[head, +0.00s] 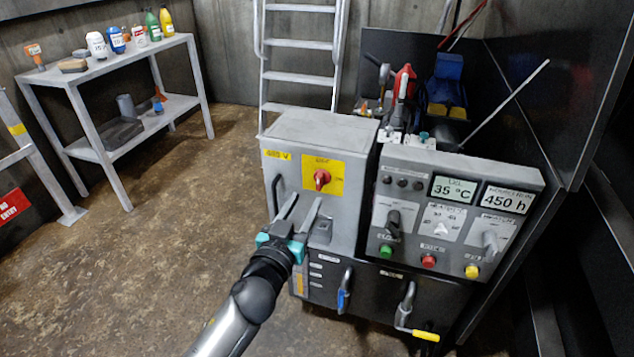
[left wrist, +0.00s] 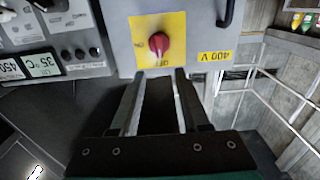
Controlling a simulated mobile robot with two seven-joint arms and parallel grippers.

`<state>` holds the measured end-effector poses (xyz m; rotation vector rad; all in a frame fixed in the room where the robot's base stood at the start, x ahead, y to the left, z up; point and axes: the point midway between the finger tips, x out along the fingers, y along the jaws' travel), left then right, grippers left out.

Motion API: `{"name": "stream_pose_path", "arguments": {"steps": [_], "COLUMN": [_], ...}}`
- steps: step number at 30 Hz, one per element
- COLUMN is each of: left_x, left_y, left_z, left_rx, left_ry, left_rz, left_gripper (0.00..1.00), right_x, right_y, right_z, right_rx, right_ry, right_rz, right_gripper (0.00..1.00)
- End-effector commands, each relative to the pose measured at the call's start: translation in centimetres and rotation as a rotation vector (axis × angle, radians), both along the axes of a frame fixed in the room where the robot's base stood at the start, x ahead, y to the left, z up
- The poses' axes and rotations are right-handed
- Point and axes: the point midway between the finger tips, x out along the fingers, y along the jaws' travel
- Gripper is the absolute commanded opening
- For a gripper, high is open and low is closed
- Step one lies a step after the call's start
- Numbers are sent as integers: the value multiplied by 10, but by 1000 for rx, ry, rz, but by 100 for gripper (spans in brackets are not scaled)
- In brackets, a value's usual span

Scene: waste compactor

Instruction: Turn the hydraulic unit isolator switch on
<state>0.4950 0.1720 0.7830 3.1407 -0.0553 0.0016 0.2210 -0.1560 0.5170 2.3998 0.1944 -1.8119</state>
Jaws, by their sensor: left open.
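The isolator switch is a red rotary knob (head: 322,179) on a yellow plate (head: 335,165), on the front of a grey cabinet marked 400 V. The plate has a label above the knob and one to its right. In the left wrist view, the knob (left wrist: 159,43) appears upside down, just beyond the fingertips. The exact angle of its grip is hard to read. My left gripper (head: 306,197) is open and empty, below and in front of the knob, apart from it. In the left wrist view, its fingers (left wrist: 158,73) point at the knob, roughly centred. My right gripper is not in view.
A control panel (head: 455,205) with displays, knobs and coloured buttons stands right of the cabinet (head: 320,130). Handles, one blue (head: 344,299) and one yellow (head: 425,335), sit below. A ladder (head: 300,77) is behind. A shelf (head: 95,72) stands at the left. The floor at left is clear.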

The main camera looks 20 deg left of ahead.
Motion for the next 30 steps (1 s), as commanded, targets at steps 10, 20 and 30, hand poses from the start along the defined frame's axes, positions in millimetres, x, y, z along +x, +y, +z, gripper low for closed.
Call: {"name": "stream_pose_path", "arguments": {"steps": [10, 20, 30], "left_x": [51, 82, 87], "left_y": [-1, -2, -2], "left_z": [-1, -1, 0], "left_rx": [3, 1, 0], "left_ry": [-1, 0, 1], "left_rz": [1, 0, 1], "left_gripper": [46, 46, 46], "right_x": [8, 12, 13], "right_y": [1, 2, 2], "right_z": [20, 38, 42], "right_rx": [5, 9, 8], "right_ry": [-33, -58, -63], "right_rz": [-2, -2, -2], "right_gripper": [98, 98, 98]}}
